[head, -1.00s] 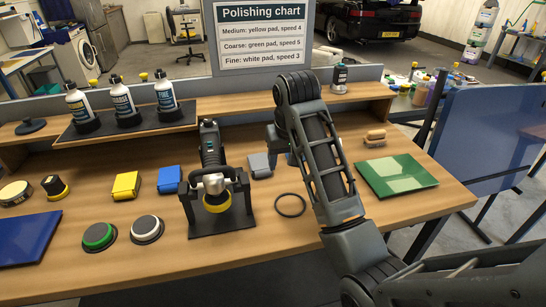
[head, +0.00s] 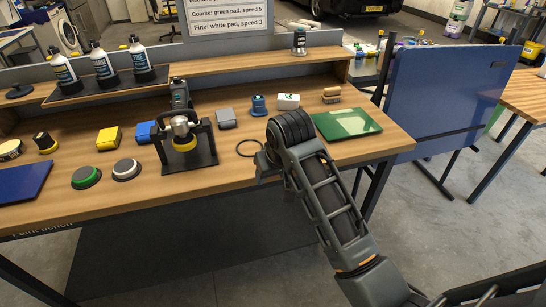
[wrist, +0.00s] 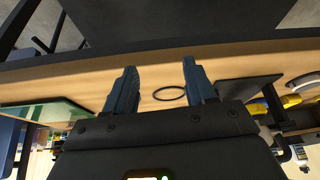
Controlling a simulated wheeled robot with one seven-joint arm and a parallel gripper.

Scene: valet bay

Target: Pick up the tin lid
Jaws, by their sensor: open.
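A shallow round tin (head: 10,149) with a cream and yellow top lies at the far left of the bench in the head view. I cannot tell whether that top is a separate lid. A thin black ring (head: 249,148) lies flat on the bench; it also shows in the wrist view (wrist: 170,99), framed between my fingers. My gripper (wrist: 159,66) is open, with two blue fingers wide apart and nothing between them. In the head view my gripper is mostly hidden by my arm, near the bench's front edge to the right of the ring.
A polisher on a black stand (head: 185,150) stands left of the ring. A green panel (head: 346,123) lies to the right. A grey block (head: 226,118), blue jar (head: 259,105), white box (head: 288,101) and wooden-handled brush (head: 331,95) stand behind. Pads and blocks fill the left.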

